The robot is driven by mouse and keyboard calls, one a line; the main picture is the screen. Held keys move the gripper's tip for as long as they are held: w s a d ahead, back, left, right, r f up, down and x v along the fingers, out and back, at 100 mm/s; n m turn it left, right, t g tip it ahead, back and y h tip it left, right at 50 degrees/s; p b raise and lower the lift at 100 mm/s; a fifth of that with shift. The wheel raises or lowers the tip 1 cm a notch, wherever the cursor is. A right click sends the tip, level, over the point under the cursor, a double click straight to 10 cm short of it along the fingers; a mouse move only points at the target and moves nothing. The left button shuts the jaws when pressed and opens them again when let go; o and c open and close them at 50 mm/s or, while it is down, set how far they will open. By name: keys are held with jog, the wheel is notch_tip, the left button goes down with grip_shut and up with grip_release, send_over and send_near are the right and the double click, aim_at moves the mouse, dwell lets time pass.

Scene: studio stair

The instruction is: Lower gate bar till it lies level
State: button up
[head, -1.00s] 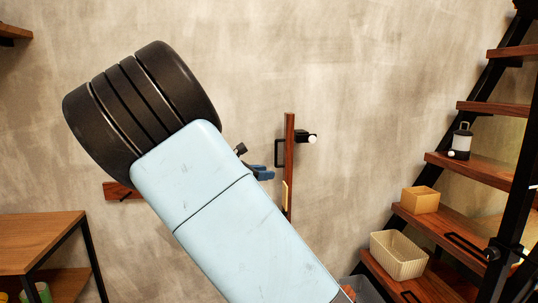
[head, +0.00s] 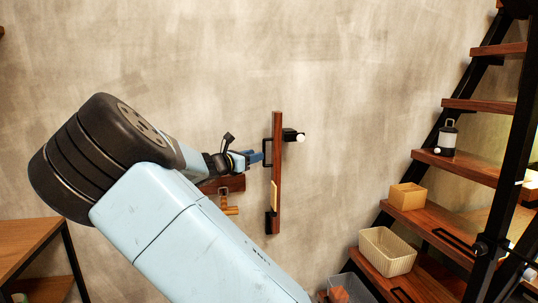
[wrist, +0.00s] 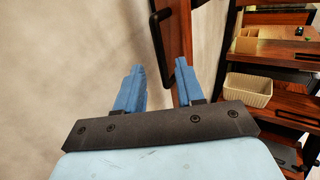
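The gate bar (head: 277,125) is a dark wooden bar standing upright in front of the wall in the head view. A black handle (head: 265,147) sticks out from its left side. In the wrist view the bar (wrist: 184,22) rises beyond my fingers, and the handle (wrist: 157,42) runs down toward the gap between them. My gripper (head: 261,157) has blue fingers and is at the handle's left side in the head view. In the wrist view my gripper (wrist: 159,68) is open, its fingers apart. Whether a finger touches the handle I cannot tell.
A black fitting with a white knob (head: 300,138) sits right of the bar. A short wooden board (head: 233,184) is on the wall to its left. Stairs (head: 455,165) on the right hold a ribbed basket (head: 387,252), a yellow box (head: 407,196) and a lantern (head: 447,139). A wooden table (head: 25,245) stands left.

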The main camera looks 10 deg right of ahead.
jog(key=shift+x, duration=2.15)
jog(key=shift+s, duration=0.1)
grip_shut()
